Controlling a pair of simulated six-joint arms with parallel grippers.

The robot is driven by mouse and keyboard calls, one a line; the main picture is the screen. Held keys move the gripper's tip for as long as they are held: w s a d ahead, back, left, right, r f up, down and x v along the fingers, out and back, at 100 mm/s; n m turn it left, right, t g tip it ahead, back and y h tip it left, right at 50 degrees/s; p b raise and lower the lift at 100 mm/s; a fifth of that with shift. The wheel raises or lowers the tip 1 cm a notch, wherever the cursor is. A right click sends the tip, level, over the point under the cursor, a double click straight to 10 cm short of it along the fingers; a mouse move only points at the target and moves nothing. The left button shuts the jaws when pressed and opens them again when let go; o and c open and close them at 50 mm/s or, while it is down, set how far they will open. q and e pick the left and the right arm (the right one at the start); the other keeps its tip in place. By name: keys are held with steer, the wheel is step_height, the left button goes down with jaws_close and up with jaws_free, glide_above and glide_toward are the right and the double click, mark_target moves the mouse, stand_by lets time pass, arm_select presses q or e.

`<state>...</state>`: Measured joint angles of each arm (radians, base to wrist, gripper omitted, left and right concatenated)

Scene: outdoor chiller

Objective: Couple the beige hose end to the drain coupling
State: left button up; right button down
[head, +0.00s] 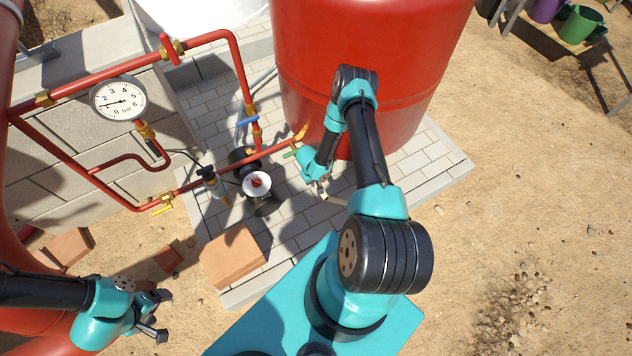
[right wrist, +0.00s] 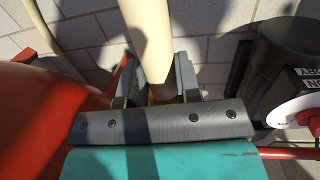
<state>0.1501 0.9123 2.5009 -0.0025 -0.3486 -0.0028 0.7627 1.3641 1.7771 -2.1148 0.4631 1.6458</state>
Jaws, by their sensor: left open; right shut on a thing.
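The beige hose (right wrist: 148,35) runs down from the top of the right wrist view into my right gripper (right wrist: 158,88). The gripper's two fingers are shut on it. A small brass-yellow part shows between the fingers, low down; I cannot tell whether it belongs to the hose end or to the coupling. In the head view my right gripper (head: 321,188) is beside the red tank's foot, with a short piece of beige hose (head: 334,200) showing. The drain coupling cannot be made out clearly. My left gripper (head: 160,316) is open and empty at the lower left, away from the hose.
The red tank (head: 365,60) stands on grey paving. A green-handled valve (head: 290,154) is by its foot. Left of it are a dark pump (head: 257,184), red pipes with a pressure gauge (head: 118,100), and terracotta blocks (head: 232,257). Bare sand lies to the right.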

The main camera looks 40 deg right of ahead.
steer(key=c, duration=0.8)
jaws_free()
steer(key=shift+o, duration=0.7)
steer(key=o, duration=0.4)
steer(key=shift+w+a+r, duration=0.1)
steer(key=shift+a+r, duration=0.05)
steer(key=shift+r, duration=1)
steer(key=shift+w+a+r, duration=0.1)
steer(key=shift+w+r, duration=0.05)
steer(key=shift+r, duration=1)
steer(key=shift+w+a+r, duration=0.1)
steer(key=shift+a+r, duration=0.05)
steer(key=shift+r, duration=1)
steer(key=shift+r, duration=0.15)
